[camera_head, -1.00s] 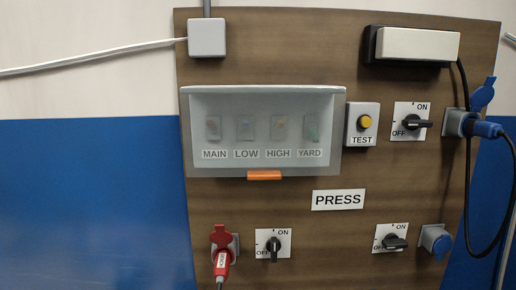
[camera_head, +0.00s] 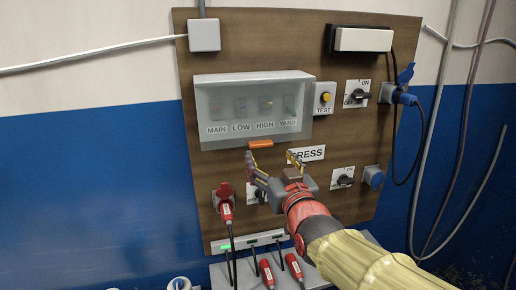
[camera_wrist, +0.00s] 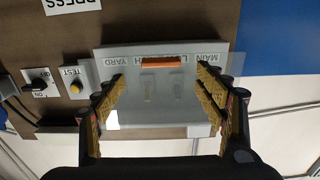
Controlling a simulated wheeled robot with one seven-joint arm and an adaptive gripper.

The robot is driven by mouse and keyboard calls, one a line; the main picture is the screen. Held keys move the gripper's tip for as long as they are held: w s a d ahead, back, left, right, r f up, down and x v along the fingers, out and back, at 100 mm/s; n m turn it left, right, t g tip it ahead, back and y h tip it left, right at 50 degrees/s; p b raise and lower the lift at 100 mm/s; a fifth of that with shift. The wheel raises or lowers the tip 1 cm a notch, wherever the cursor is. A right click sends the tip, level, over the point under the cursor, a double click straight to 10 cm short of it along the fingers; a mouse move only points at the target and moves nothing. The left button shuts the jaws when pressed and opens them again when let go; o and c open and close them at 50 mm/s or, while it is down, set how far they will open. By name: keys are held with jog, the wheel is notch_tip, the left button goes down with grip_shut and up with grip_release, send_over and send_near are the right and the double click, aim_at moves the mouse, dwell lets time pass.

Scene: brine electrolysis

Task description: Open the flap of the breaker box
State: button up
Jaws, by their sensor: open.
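The breaker box (camera_head: 203,116) is mounted on the brown board, with its see-through flap (camera_head: 225,101) down over the MAIN, LOW, HIGH and YARD switches. An orange handle (camera_head: 260,143) sits at the flap's lower edge. My gripper (camera_head: 271,156) is open and empty, just below the handle in the head view, with its fingers pointing up at the board. In the wrist view the box appears upside down, and the orange handle (camera_wrist: 164,63) shows between the spread fingers of my gripper (camera_wrist: 160,80), apart from both. The gap in depth is hard to tell.
Right of the box are a yellow TEST button (camera_head: 325,98) and a rotary switch (camera_head: 358,95). A PRESS label (camera_head: 308,153) is partly behind my gripper. A red plug (camera_head: 226,211) and a blue socket (camera_head: 373,176) are lower. Cables hang at right.

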aim_at(262, 146)
jog(key=shift+p+x, duration=0.7)
jog(key=shift+x, duration=3.05)
jog(key=shift+c, duration=1.3)
jog(key=shift+s, duration=0.1)
jog(key=c, duration=1.4)
